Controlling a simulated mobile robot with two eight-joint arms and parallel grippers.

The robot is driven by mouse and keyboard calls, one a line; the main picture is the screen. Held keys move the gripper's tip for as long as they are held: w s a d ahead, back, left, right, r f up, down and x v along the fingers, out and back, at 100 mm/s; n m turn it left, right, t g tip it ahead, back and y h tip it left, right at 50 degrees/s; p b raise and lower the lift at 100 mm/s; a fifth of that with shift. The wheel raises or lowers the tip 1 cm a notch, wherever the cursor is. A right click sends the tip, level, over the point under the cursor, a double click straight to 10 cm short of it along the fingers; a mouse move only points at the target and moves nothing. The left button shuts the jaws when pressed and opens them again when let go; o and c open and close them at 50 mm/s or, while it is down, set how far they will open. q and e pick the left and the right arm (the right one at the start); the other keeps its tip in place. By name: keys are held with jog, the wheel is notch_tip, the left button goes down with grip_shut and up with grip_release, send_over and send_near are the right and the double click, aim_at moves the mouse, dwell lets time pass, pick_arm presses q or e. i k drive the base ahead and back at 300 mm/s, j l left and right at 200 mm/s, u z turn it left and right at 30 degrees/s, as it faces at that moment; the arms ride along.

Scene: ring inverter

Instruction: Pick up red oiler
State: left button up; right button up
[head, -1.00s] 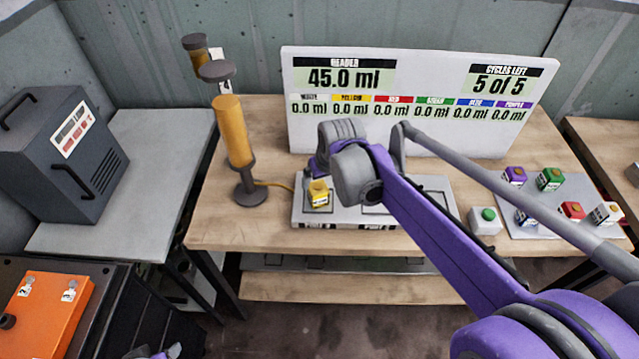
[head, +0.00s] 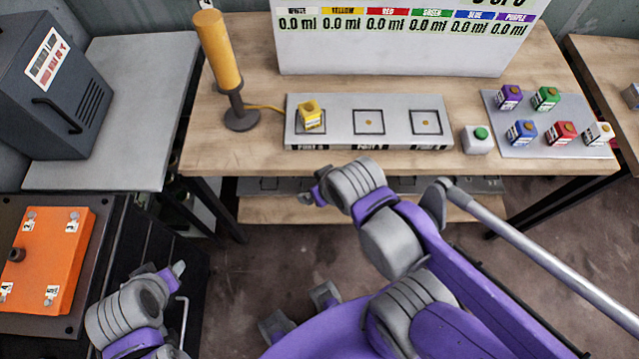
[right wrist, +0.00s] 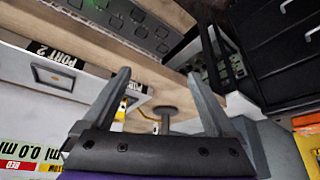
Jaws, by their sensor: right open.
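The red oiler (head: 562,133) is a small red cube with a pale label and an orange-brown cap. It stands on the grey plate (head: 500,148) at the right of the table, among other coloured oilers. My right gripper (head: 314,194) is in front of the table's near edge, well left of the red oiler. In the right wrist view my right gripper (right wrist: 163,82) is open and empty, and the red oiler does not show there. My left gripper (head: 178,272) is at the lower left, far from the oilers; its jaw gap is unclear.
Purple (head: 508,97), green (head: 545,98), blue (head: 521,133) and white (head: 598,135) oilers stand close around the red one. A yellow oiler (head: 310,114) sits on the left port of the grey station (head: 340,145). A green button box (head: 477,140) stands between station and plate.

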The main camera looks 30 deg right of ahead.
aim_at(562, 133)
jog(key=z, duration=2.9)
jog(key=i+l+u, duration=0.1)
jog(key=u, duration=0.45)
jog(key=i+l+u, duration=0.2)
jog(key=l+u, duration=0.2)
jog(key=l, duration=0.2)
jog(key=i+l+u, duration=0.2)
jog(key=l, duration=0.15)
jog(key=i+l, duration=0.1)
jog(key=l, duration=0.35)
jog(key=i+l, duration=0.1)
jog(key=l, duration=0.4)
jog(key=i+l+u, duration=0.1)
jog(key=l, duration=0.35)
